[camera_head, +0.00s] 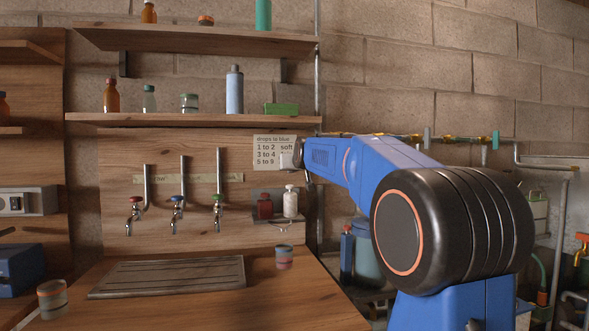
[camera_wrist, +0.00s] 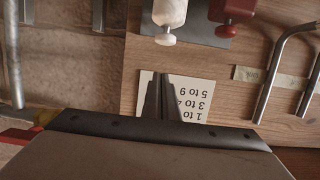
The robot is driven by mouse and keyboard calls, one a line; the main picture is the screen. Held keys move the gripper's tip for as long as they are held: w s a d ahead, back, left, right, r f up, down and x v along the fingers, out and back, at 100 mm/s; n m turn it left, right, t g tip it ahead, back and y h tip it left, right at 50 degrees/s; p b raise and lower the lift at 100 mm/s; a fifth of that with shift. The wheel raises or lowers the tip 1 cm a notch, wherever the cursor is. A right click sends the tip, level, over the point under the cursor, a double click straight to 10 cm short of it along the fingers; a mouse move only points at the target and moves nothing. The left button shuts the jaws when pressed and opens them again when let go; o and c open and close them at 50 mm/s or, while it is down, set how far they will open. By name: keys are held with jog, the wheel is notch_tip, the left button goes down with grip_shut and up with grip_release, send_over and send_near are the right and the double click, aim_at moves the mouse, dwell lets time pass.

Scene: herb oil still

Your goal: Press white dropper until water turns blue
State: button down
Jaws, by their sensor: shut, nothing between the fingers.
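The white dropper (camera_head: 290,203) hangs upright in a small grey wall holder (camera_head: 277,220), to the right of the red dropper (camera_head: 265,206). In the wrist view, which is upside down, the white dropper (camera_wrist: 170,14) and the red dropper (camera_wrist: 231,14) show at the top edge. A small banded jar (camera_head: 284,257) stands on the counter below the droppers; its water colour cannot be told. My gripper (camera_head: 291,160) is in front of the card, above the white dropper and apart from it. In the wrist view its fingers (camera_wrist: 160,80) are shut and empty.
A printed card (camera_head: 270,150) headed "drops to blue" is on the board behind my gripper. Several taps (camera_head: 177,203) are to the left. A slatted board (camera_head: 170,277) and another banded jar (camera_head: 52,298) are on the counter. A shelf (camera_head: 190,119) with bottles runs above.

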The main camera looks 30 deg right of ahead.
aim_at(291, 188)
jog(key=shift+f, duration=2)
jog(key=shift+f, duration=0.15)
jog(key=shift+f, duration=1.15)
jog(key=s+a+r, duration=0.2)
jog(key=s+r, duration=0.6)
jog(key=s, duration=0.1)
jog(key=shift+s+a, duration=0.35)
jog(key=shift+a, duration=0.05)
dwell(0.5)
